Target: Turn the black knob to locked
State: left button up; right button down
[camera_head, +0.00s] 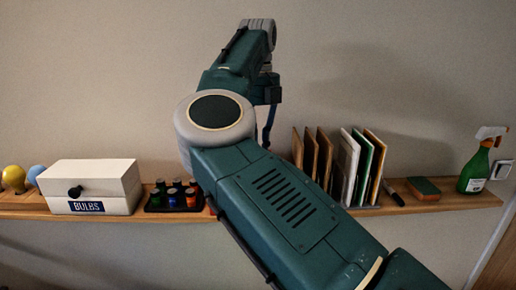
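A black knob (74,191) sits on the front of a white box (105,178) at the left of the shelf. It is small here, and I cannot read which way it is turned. The box has a dark "BULBS" label below the knob. My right arm crosses the middle of the view from the lower right, well to the right of the box. Its far end folds down behind the arm, and I cannot make out a gripper there. My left gripper is not in the picture.
A long wooden shelf (458,201) runs along the wall. A yellow bulb (13,177) and a blue bulb (36,174) are left of the box. A black tray (172,209) of small coloured items stands right of it. Upright boards, a marker, a sponge (424,188) and a spray bottle (474,172) follow.

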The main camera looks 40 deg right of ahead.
jog(key=c, duration=1.7)
grip_release()
notch_tip(320, 180, up, 8)
jog(key=shift+f, duration=0.2)
